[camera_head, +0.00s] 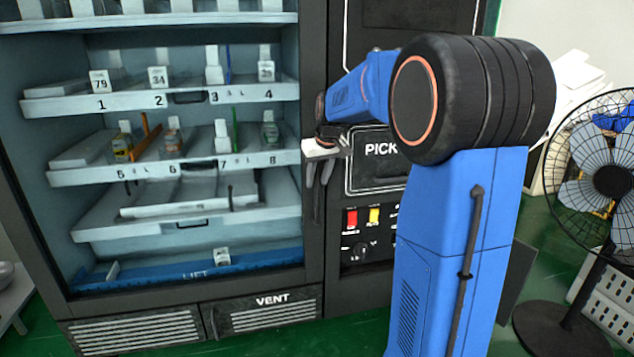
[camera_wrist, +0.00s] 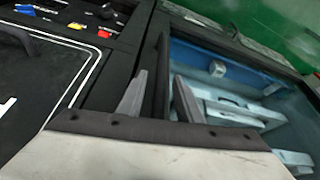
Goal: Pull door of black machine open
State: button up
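The black machine (camera_head: 315,60) fills the left and middle of the head view. Its large glass-fronted door shows lit shelves behind it and looks shut against the frame. My gripper (camera_head: 319,182) is at the right edge of this door, at about mid height. In the wrist view, its two grey fingers (camera_wrist: 160,78) stand apart. A dark upright bar (camera_wrist: 162,70) at the door's edge shows between and beyond them. I cannot tell whether the fingers touch it. My arm hides part of the control panel.
Numbered shelves (camera_head: 160,174) hold a few small bottles. The control panel (camera_head: 370,215) has a red and a yellow switch. A black fan (camera_head: 612,180) stands at the right on the green floor. A VENT grille (camera_head: 272,312) lies below the door.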

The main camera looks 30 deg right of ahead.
jog(key=shift+x, duration=0.75)
jog(key=shift+c, duration=0.3)
grip_shut()
jog(key=shift+s, duration=0.15)
